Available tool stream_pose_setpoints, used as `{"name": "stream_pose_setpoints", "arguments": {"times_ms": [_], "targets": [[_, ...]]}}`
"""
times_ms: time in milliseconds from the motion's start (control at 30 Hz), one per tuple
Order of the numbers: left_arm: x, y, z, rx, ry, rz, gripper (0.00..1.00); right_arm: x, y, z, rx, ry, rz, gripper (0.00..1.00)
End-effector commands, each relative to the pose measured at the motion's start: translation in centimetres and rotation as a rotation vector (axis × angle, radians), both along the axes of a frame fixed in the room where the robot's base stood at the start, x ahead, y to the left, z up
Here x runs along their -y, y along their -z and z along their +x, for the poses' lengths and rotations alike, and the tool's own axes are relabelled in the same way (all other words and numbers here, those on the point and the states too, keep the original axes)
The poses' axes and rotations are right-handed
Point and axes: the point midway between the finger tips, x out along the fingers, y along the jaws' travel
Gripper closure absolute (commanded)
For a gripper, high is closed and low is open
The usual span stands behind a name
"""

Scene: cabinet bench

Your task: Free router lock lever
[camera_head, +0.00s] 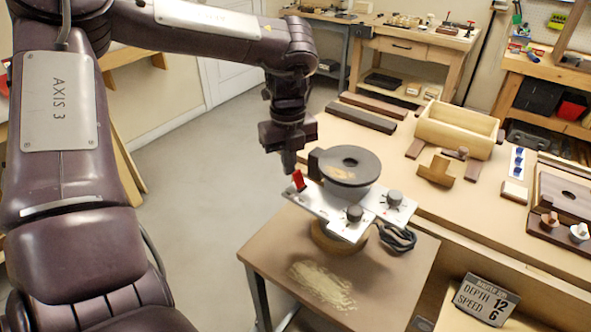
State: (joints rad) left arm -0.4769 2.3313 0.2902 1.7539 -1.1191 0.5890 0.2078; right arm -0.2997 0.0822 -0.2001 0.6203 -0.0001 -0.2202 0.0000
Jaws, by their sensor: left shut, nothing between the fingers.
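The router (352,190) stands on the small brown stand in the middle of the view. It has a dark round top, a grey metal plate and dark knobs. A red lock lever (298,180) sticks up at the left corner of its plate. My left gripper (289,168) points down just above and beside the red lever. It is shut with nothing between the fingers, and I cannot tell whether its tip touches the lever. My right gripper is not in view.
A black cable (396,237) lies coiled by the router. Sawdust (322,285) covers part of the stand (268,252). A wooden box (457,128) and dark wood strips (373,104) lie on the bench behind. A sign (487,300) reads depth 12, speed 6. The floor at left is clear.

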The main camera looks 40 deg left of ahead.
Motion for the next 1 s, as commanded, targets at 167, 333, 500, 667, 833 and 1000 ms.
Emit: {"name": "stream_pose_setpoints", "arguments": {"times_ms": [167, 333, 500, 667, 833, 1000], "targets": [[0.0, 0.0, 0.0, 0.000, 0.000, 0.000, 1.00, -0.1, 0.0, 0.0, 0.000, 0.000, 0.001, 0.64], [0.4, 0.0, 0.0, 0.000, 0.001, 0.000, 1.00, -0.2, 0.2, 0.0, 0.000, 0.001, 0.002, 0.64], [0.8, 0.0, 0.1, 0.000, 0.000, 0.000, 1.00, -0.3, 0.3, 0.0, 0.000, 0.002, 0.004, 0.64], [1.3, 0.0, 0.1, 0.000, 0.001, 0.000, 1.00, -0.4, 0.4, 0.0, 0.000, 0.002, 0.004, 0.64], [1.7, 0.0, 0.1, 0.000, 0.001, 0.000, 1.00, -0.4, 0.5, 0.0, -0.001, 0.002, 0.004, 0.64], [2.1, 0.0, 0.1, -0.001, 0.001, 0.000, 1.00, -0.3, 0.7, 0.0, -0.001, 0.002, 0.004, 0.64]]}}
